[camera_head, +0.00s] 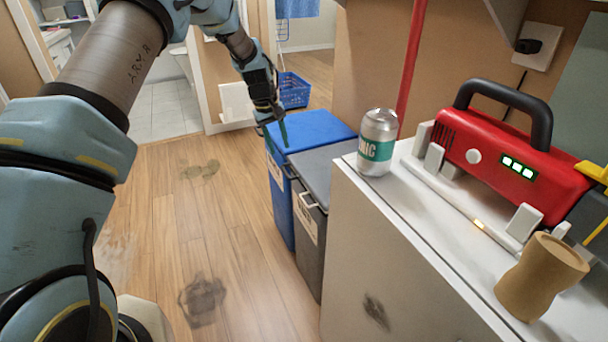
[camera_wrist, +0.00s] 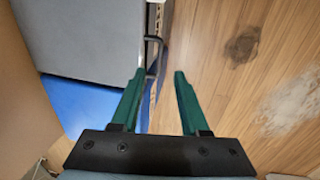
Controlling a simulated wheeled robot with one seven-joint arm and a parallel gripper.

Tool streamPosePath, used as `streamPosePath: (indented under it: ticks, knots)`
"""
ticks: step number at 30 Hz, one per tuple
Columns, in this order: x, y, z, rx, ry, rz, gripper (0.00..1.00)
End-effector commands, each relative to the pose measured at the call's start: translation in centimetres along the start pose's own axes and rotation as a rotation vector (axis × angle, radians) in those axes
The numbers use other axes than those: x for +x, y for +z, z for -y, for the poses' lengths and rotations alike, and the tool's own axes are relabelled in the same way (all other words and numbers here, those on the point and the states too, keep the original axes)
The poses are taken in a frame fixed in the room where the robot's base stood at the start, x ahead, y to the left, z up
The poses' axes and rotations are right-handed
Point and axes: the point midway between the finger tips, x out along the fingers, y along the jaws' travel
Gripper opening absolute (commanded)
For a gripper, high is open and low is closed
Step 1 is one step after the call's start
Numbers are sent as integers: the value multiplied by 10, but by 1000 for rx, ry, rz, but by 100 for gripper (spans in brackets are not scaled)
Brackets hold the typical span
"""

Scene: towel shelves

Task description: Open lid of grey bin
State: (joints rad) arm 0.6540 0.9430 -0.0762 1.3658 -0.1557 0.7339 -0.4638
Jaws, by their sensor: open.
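The grey bin (camera_head: 312,232) stands between the white cabinet and the blue bin, with its flat grey lid (camera_head: 327,167) shut. A dark handle (camera_head: 307,200) sticks out from its front edge. In the wrist view, the grey lid (camera_wrist: 85,35) fills the upper left and the dark handle (camera_wrist: 155,45) shows just ahead of the fingertips. My gripper (camera_head: 276,136) is above the front edge of the bins, pointing down. In the wrist view, its green fingers (camera_wrist: 159,74) are apart with nothing held between them. I cannot tell whether a finger touches the handle.
The blue bin (camera_head: 281,205) stands right behind the grey one, its lid shut. Wooden floor (camera_head: 225,220) left of the bins is clear.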

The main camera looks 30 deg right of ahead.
Motion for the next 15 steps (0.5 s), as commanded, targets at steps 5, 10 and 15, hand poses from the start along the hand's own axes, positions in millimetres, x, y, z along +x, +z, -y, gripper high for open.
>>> streamPosePath:
  ticks: [5, 10, 15]
  knots:
    - [23, 1, 0, 0, -1, 2, 45]
    - [56, 1, 0, 1, -1, 2, 45]
    - [83, 0, 0, 1, -1, 0, 45]
